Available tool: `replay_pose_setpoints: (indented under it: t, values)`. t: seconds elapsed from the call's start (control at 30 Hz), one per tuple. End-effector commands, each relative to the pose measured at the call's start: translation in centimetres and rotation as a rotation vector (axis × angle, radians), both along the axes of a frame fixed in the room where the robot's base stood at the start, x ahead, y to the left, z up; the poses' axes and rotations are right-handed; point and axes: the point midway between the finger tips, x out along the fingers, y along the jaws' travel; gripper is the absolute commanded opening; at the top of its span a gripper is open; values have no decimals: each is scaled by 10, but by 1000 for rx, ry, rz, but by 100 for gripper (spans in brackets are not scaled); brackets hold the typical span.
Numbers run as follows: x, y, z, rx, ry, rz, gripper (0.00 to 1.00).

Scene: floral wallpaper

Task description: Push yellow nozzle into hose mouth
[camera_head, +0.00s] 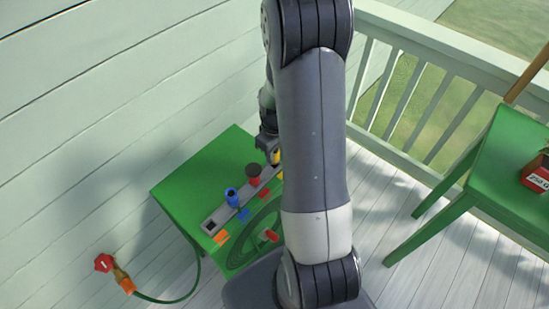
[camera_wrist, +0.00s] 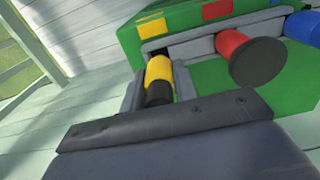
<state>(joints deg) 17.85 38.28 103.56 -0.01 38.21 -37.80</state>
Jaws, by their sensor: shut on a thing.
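The yellow nozzle (camera_head: 276,158) has a black end. In the wrist view the nozzle (camera_wrist: 158,70) is between the fingers of my gripper (camera_wrist: 158,88), which is shut on it. In the head view my gripper (camera_head: 268,146) is at the far right end of the grey rack (camera_head: 212,223), partly behind my arm. The nozzle is at the rack's end slot; I cannot tell whether it is still seated there. A green hose (camera_head: 245,240) lies coiled on the green box, with a red piece (camera_head: 268,236) near it. The hose mouth cannot be made out clearly.
A red nozzle (camera_wrist: 250,58) and a blue nozzle (camera_wrist: 303,27) stand in the rack beside the yellow one. The green box (camera_head: 185,183) stands by the wall. A tap with a red handle (camera_head: 104,263) is at lower left. A green chair (camera_head: 500,165) stands right.

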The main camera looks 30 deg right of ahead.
Motion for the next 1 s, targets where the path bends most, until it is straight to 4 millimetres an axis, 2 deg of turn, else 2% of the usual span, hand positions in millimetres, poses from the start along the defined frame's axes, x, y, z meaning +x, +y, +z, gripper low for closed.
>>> replay_pose_setpoints:
  t: [0.63, 1.0]
  values:
    - [0, 0, 42, -1, -1, 0, 4]
    - [0, 0, 45, 0, -1, 0, 4]
